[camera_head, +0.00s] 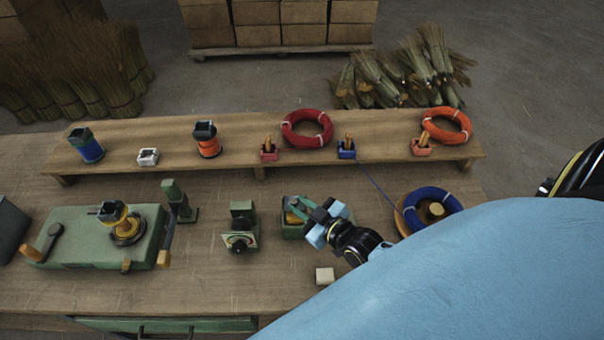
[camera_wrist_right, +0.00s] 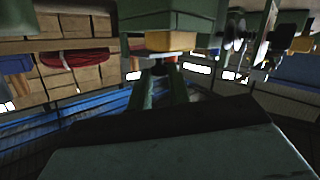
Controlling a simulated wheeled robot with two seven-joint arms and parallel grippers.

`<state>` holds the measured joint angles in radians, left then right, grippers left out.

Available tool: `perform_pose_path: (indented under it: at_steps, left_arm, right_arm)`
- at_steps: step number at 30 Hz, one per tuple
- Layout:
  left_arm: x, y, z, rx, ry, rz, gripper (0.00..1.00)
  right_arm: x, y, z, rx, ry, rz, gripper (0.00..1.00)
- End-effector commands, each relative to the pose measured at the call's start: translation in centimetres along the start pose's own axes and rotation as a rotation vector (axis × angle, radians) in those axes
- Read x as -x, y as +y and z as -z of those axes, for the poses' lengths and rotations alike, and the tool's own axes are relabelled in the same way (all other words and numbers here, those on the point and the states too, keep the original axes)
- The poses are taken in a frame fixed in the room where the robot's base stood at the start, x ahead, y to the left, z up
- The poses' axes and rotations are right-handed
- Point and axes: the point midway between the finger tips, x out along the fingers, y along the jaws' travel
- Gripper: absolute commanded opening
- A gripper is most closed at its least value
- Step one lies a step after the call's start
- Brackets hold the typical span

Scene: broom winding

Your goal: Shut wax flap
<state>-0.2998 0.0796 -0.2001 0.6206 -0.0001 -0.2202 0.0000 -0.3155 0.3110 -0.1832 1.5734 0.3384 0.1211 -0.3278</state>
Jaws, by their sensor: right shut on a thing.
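The green wax box (camera_head: 292,231) stands on the table, with a yellow-orange piece (camera_head: 293,218) showing on it. My right gripper (camera_head: 303,211) reaches over it from the right and hides much of its top. In the right wrist view, the gripper fingers (camera_wrist_right: 162,90) are closed together at a small dark part just under the yellow piece (camera_wrist_right: 170,41) and the green box (camera_wrist_right: 172,17). I take this held part for the wax flap; its outline and exact angle are hidden. My left gripper is in neither view.
A winding machine (camera_head: 90,235) and a small green device (camera_head: 241,228) stand left of the wax box. A blue coil (camera_head: 432,210) lies to the right, its cord running to the shelf (camera_head: 235,165). A pale block (camera_head: 325,276) lies in front.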

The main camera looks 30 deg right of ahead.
Motion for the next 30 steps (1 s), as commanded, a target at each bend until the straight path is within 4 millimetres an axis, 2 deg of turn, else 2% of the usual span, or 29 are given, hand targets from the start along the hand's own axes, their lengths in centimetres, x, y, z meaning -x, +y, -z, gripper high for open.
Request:
perform_pose_path:
  at_steps: [14, 15, 19, 30]
  left_arm:
    - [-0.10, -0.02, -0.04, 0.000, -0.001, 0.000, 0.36]
    - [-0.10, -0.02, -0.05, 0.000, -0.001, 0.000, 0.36]
    - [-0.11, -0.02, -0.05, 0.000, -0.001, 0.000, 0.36]
    - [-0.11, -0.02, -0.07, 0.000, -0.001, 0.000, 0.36]
  right_arm:
    - [-0.02, -0.03, 0.03, 0.007, 0.010, -0.005, 0.00]
    - [-0.02, -0.03, 0.02, 0.007, 0.010, -0.005, 0.24]
    - [-0.01, -0.04, 0.00, 0.007, 0.009, -0.004, 0.41]
    - [0.02, -0.03, -0.05, 0.007, 0.008, -0.004, 0.41]
